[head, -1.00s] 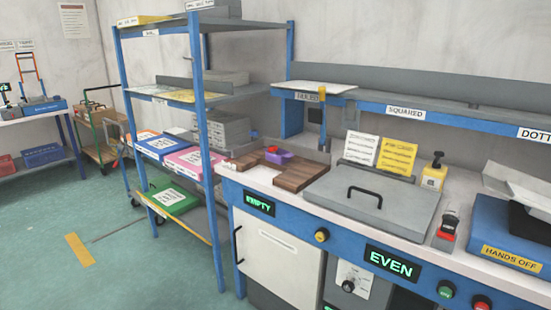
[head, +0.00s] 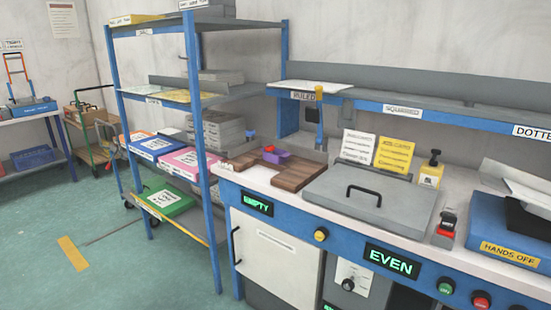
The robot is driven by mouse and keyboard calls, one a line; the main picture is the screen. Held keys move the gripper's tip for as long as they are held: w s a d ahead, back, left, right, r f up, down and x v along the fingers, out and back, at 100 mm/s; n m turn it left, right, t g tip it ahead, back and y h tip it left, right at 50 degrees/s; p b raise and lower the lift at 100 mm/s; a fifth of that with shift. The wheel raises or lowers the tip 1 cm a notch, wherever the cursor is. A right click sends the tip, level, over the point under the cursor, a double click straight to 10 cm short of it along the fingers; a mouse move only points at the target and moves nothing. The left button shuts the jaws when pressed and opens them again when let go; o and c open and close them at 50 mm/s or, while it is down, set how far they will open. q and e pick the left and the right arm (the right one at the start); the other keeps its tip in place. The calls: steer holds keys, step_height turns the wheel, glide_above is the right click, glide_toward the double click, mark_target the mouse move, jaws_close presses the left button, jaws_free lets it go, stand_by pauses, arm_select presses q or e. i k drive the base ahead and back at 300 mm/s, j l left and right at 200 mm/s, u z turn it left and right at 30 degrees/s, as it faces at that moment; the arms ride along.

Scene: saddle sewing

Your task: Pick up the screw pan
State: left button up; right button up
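No thing in the head view is clearly marked as the screw pan. A small purple open piece (head: 276,156), possibly a pan, sits among brown wooden blocks (head: 292,177) at the left end of the white-topped workbench (head: 262,180). A small red piece (head: 269,148) shows right beside it. At this size I cannot tell what the purple piece holds. Neither of my grippers is in view.
A grey lid with a black handle (head: 370,199) lies right of the blocks. Yellow and white cards (head: 394,154) stand behind it. A blue shelf rack (head: 205,150) stands left of the bench.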

mark_target(275, 156)
steer(key=i+j, duration=0.95)
